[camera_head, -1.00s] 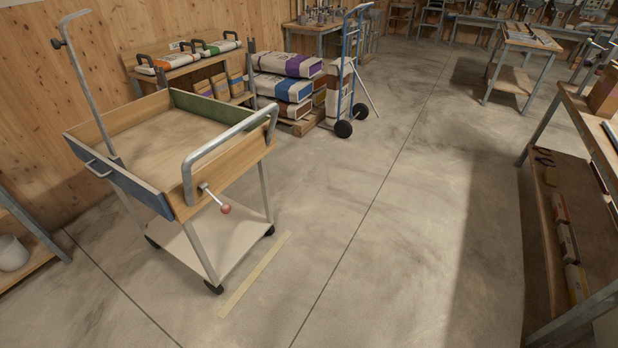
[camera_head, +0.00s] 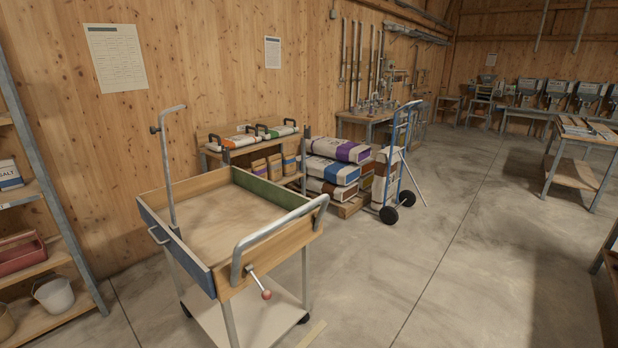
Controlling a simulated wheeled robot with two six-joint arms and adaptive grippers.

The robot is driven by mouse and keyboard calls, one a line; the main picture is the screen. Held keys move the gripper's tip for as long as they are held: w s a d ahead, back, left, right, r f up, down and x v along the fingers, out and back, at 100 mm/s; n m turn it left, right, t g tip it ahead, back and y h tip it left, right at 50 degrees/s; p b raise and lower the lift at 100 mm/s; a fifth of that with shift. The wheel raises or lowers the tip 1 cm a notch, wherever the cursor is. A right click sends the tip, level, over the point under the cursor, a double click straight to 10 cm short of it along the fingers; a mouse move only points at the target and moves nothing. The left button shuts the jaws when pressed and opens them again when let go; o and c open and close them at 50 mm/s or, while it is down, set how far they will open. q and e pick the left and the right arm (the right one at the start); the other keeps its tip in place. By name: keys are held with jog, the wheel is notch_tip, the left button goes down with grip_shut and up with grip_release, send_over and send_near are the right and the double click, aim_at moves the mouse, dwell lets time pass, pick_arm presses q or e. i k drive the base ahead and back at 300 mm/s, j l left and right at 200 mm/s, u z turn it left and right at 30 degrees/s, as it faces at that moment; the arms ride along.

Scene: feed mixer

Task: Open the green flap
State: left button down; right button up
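The green flap (camera_head: 272,188) is the far side wall of a wooden tray cart (camera_head: 275,252). It stands upright and looks closed, facing the bag shelf. A blue flap (camera_head: 181,257) with a small metal handle forms the near left side of the cart. A lever with a red knob (camera_head: 266,294) sticks out of the front panel below a bent grey push bar (camera_head: 280,232). The tray looks empty. Neither of my grippers shows in the head view.
A shelf with bags (camera_head: 251,138) stands behind the cart. Stacked sacks (camera_head: 333,165) and a blue hand truck (camera_head: 400,160) stand to its right. A grey post (camera_head: 168,170) rises from the tray's left side. A shelf with a white bucket (camera_head: 54,294) is at left. The floor at right is open.

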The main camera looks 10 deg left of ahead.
aim_at(277, 194)
jog(key=i+l+u, duration=0.15)
jog(key=u, duration=0.25)
jog(key=i+l+u, duration=0.15)
jog(key=u, duration=0.25)
jog(key=i+l+u, duration=0.15)
jog(key=u, duration=0.25)
jog(key=l+u, duration=0.4)
jog(key=i+l+u, duration=0.25)
jog(key=l, duration=1.15)
jog(key=l+u, duration=0.25)
jog(key=l, duration=1.1)
jog(key=k+l+u, duration=0.1)
jog(key=l+u, duration=0.2)
jog(key=l, duration=1.85)
jog(key=k, duration=0.05)
